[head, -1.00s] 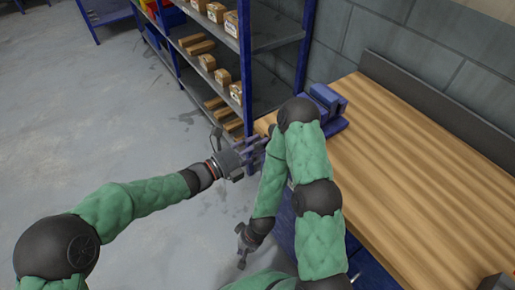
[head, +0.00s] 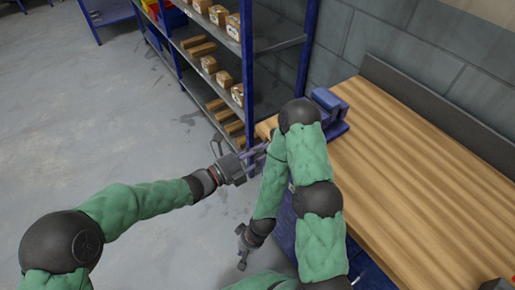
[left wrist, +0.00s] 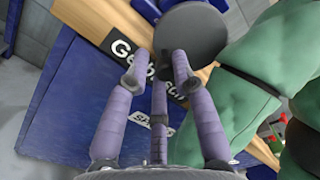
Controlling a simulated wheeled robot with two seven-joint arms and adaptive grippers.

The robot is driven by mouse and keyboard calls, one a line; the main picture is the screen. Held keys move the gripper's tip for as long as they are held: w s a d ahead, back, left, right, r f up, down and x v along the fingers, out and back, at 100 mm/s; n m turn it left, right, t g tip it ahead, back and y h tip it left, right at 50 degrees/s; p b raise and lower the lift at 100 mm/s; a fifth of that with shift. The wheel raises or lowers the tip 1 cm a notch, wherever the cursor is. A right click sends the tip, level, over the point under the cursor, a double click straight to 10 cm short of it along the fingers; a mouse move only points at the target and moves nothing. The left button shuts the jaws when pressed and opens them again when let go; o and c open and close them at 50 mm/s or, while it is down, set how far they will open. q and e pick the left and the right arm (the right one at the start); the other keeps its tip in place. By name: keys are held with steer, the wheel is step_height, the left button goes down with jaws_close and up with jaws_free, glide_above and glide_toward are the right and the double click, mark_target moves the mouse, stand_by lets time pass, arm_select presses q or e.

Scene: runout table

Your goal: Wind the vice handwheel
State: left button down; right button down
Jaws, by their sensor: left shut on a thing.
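The blue vice (head: 328,103) sits on the near left corner of the wooden bench, partly hidden by my right arm in the head view. In the left wrist view the handwheel (left wrist: 195,35) is a dark grey disc in front of the bench edge. My left gripper (head: 262,152) is at the bench's left end. Its purple fingers (left wrist: 157,68) are closed at the near rim of the wheel, shut on its grip, which the fingers mostly hide. My right gripper (head: 243,252) hangs low beside the bench, too small to tell its jaws, and apart from the vice.
The wooden bench top (head: 420,180) is mostly bare. A blue-framed shelf rack (head: 247,70) with several cardboard boxes stands just beyond the bench's left end. My right arm crosses close beside the vice. Open grey floor (head: 90,120) lies to the left.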

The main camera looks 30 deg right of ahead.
arm_select(q)
steer(key=shift+w+r+n, duration=0.3)
steer(key=shift+r, duration=0.05)
steer(key=n, duration=0.2)
steer(key=n+p, duration=0.1)
steer(key=shift+s+d+f, duration=0.2)
steer(key=shift+s+f, duration=0.1)
steer(key=shift+s, duration=0.1)
steer(key=n+p, duration=0.1)
steer(key=s+n, duration=0.1)
steer(key=n, duration=0.1)
steer(key=shift+s+d+f+p, duration=0.1)
steer(key=shift+s+f+p, duration=0.1)
steer(key=shift+f+p, duration=0.15)
steer(key=shift+s+n, duration=0.1)
steer(key=shift+n, duration=0.2)
